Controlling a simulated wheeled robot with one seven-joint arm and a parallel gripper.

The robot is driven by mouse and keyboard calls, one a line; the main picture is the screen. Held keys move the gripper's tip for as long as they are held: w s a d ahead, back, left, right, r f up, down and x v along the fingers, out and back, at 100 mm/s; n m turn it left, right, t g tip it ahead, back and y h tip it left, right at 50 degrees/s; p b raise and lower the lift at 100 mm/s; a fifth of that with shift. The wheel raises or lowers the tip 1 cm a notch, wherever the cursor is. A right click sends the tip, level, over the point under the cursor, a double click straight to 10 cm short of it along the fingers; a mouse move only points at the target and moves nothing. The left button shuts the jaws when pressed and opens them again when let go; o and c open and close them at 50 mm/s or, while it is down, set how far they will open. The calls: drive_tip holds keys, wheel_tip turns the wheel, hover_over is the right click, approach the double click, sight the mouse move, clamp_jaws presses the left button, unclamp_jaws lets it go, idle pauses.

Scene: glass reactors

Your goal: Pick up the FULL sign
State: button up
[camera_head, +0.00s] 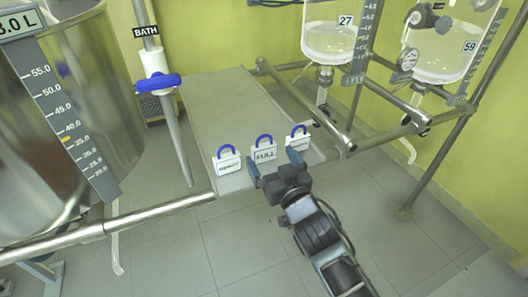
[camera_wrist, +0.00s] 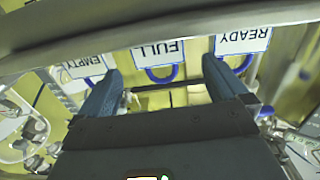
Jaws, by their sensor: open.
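The FULL sign (camera_head: 264,155) is a small white plate with a blue loop handle, at the near end of the grey platform. It is the middle of three signs. In the wrist view the FULL sign (camera_wrist: 158,54) shows upside down, its blue loop toward my gripper. My gripper (camera_head: 274,163) is open and empty, just on the near side of the sign. In the wrist view my gripper's fingers (camera_wrist: 162,78) lie to either side of the loop. Whether they touch the sign cannot be told.
A metal rail (camera_head: 160,214) runs at the left, and a pipe frame (camera_head: 320,112) at the right. The grey platform (camera_head: 225,105) behind the signs is clear.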

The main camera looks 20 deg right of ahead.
sight(266, 148)
drive_tip(key=w, duration=0.2)
drive_tip(key=w+p, duration=0.1)
drive_tip(key=w, duration=0.2)
drive_tip(key=shift+w+d+r, duration=0.1)
drive_tip(key=shift+r, duration=0.1)
drive_tip(key=shift+w+f, duration=0.1)
drive_tip(key=shift+w, duration=0.4)
drive_tip(key=shift+c, duration=0.4)
drive_tip(key=c, duration=1)
